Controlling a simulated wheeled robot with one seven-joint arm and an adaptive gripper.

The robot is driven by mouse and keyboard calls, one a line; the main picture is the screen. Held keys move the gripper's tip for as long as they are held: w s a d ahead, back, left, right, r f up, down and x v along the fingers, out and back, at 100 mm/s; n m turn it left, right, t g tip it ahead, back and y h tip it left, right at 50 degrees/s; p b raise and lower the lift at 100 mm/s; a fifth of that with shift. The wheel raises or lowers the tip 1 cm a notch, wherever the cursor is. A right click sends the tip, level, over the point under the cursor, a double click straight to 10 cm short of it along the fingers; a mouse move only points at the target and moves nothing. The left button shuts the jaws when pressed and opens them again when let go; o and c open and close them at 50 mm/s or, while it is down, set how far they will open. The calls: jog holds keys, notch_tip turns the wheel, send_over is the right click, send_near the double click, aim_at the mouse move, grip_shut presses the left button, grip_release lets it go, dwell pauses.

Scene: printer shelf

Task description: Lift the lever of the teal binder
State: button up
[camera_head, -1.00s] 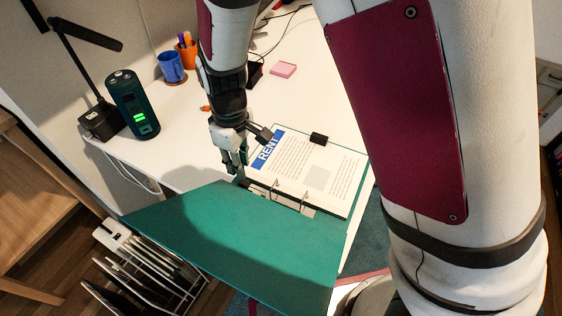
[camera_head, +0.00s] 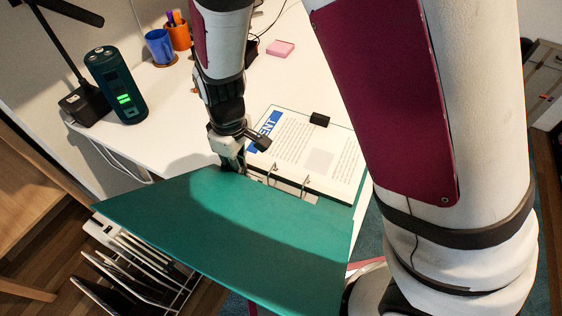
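The teal binder (camera_head: 225,230) lies open at the front edge of the white table, its cover spread toward me and past the edge. White pages (camera_head: 312,150) with a blue label lie on its far side, with a black clip at their top. Two metal rings (camera_head: 288,182) stand up near the spine. My gripper (camera_head: 233,168) points down at the left end of the ring mechanism, close to the spine. The cover and the gripper itself hide the fingertips and the lever, so I cannot tell whether they touch.
A dark teal cylinder (camera_head: 116,86) with green lights stands at the table's left, beside a lamp (camera_head: 85,103). A blue mug (camera_head: 160,47), an orange pen cup (camera_head: 178,32) and a pink sticky pad (camera_head: 280,48) are farther back. A rack (camera_head: 140,262) stands below left.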

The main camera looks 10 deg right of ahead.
jog(key=shift+s+d+f, duration=0.15)
jog(key=shift+s+f, duration=0.05)
jog(key=shift+f, duration=0.1)
jog(key=c, duration=0.4)
jog(key=shift+b, duration=0.35)
jog(key=shift+s+r+t+y+b, duration=0.1)
jog(key=shift+r+t+y+b, duration=0.5)
jog(key=shift+b, duration=0.4)
jog(key=shift+s+r+y+b, duration=0.1)
jog(key=shift+r+y+b, duration=0.2)
jog(key=shift+b, duration=0.9)
jog(key=shift+s+t+b, duration=0.15)
jog(key=shift+t+b, duration=0.15)
jog(key=shift+b, duration=0.5)
jog(key=shift+w+a+f, duration=0.1)
jog(key=shift+w+f, duration=0.1)
jog(key=shift+w, duration=0.35)
jog(key=shift+w+a+f, duration=0.1)
jog(key=shift+w+f, duration=0.1)
jog(key=shift+w, duration=0.3)
jog(key=shift+w+r+y+b, duration=0.1)
jog(key=shift+y+b, duration=0.2)
jog(key=shift+r, duration=0.15)
